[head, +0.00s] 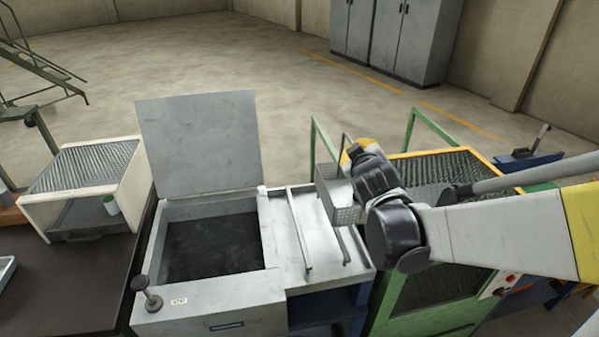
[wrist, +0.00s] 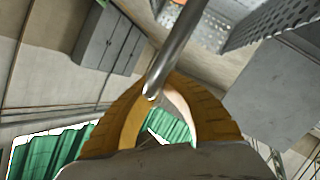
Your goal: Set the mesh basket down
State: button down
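The mesh basket (head: 342,200) is a small grey perforated metal basket with a tall upright handle. It appears above the right side of a grey metal bench top (head: 282,245) with raised rails; I cannot tell whether it touches the rails. My gripper (head: 353,150) has yellow fingers and is at the top of the handle. In the wrist view the yellow fingers (wrist: 152,98) close around the metal handle rod, and the basket's perforated side (wrist: 265,22) shows at upper right. My arm hides part of the basket's right side.
Left of the rails is an open grey box (head: 212,245) with a dark interior and a raised lid (head: 200,142). A yellow-edged grate (head: 440,168) on a green frame stands to the right. A cream rack (head: 85,180) sits on the dark table at left.

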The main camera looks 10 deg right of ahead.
aim_at(316, 169)
jog(key=w+a+f+b, duration=0.5)
jog(key=a+f, duration=0.3)
jog(key=f, duration=0.2)
jog(key=shift+a+b, duration=0.4)
jog(key=shift+b, duration=0.1)
jog(key=c, duration=1.6)
grip_release()
jog(key=shift+w+d, duration=0.1)
